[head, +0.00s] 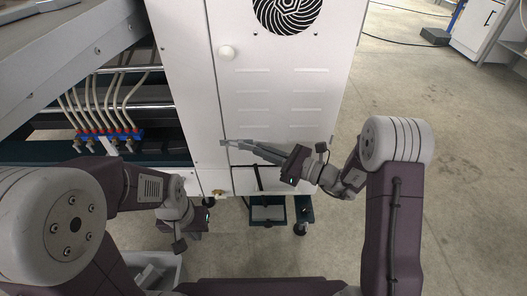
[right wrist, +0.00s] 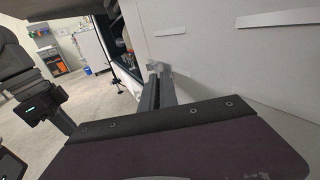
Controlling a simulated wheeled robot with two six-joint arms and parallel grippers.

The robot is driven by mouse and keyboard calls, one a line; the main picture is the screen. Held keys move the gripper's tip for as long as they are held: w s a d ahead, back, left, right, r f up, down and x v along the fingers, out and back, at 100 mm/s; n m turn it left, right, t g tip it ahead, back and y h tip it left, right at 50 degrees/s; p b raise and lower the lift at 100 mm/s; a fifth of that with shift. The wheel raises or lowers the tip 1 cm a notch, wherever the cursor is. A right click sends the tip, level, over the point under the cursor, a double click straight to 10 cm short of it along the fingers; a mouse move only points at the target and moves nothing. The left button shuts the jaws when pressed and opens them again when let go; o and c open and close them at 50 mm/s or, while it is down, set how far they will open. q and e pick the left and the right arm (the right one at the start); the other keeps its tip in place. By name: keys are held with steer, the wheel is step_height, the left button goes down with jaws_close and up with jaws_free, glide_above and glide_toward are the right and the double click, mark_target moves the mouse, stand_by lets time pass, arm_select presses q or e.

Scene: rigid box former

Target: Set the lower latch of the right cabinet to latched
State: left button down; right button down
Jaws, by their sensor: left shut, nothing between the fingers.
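The right cabinet (head: 280,100) is the tall white one with a vented door. A round pale knob (head: 227,52) sits high near the door's left edge. My right gripper (head: 229,143) reaches leftward along the door, its fingertips at the lower part of that edge. In the right wrist view a small pale piece, apparently the lower latch (right wrist: 156,66), is at the fingertips. The fingers partly cover it, so its setting and any grip on it are unclear. My left gripper (head: 197,217) is below the cabinet's lower left, apart from the latch; its shut fingers are mostly hidden.
A round fan grille (head: 287,12) is at the door's top. Hoses and a row of red-and-blue valves (head: 108,134) fill the open bay to the left. A brass fitting (head: 218,193) is near my left gripper. The concrete floor (head: 460,140) to the right is mostly clear.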

steer(key=shift+w+d+n+g+y+p, duration=0.15)
steer(key=shift+w+n+g+y+p, duration=0.3)
steer(key=shift+n+g+p, duration=0.45)
steer(key=c, duration=1.6)
jaws_free()
